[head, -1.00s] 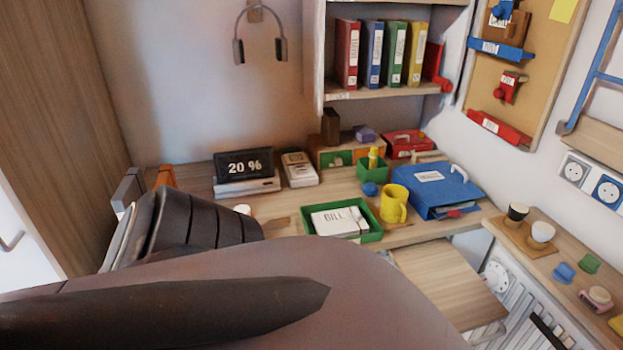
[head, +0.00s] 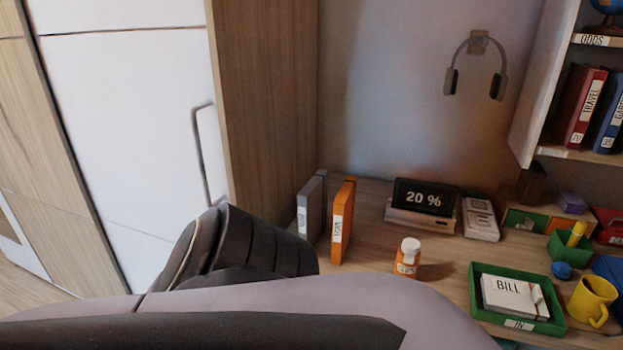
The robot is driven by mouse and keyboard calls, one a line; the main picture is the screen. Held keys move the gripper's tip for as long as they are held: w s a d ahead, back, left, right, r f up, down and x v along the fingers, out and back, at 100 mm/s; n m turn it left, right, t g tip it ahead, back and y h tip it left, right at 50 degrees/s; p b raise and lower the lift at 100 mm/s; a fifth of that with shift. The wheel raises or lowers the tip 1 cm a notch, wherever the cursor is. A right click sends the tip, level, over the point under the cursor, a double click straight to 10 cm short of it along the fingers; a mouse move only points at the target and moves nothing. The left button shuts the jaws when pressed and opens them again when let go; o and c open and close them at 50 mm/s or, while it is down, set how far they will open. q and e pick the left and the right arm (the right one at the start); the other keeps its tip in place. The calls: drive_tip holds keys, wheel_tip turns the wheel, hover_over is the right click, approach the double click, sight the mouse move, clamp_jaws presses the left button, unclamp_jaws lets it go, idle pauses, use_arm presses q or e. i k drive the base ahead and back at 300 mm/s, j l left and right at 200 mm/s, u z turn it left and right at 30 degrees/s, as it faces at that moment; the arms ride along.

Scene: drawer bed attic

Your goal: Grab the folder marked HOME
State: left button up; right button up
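Two upright folders stand at the left end of the desk: a grey one (head: 312,208) and, just right of it, an orange one (head: 342,220). Each has a white spine label, but I cannot read HOME with certainty on either. On the wall shelf at the right edge are a red folder (head: 580,108) marked TRAVEL and a blue folder (head: 611,125), partly cut off. Neither of my grippers shows in the head view. Dark and grey parts of my own body cover the lower left and bottom.
A green tray (head: 478,298) with BILL papers and a yellow mug (head: 592,298) are at right. A wooden cabinet side (head: 262,100) borders the desk's left.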

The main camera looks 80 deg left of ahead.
sight(313, 201)
drive_tip(key=u, duration=2.45)
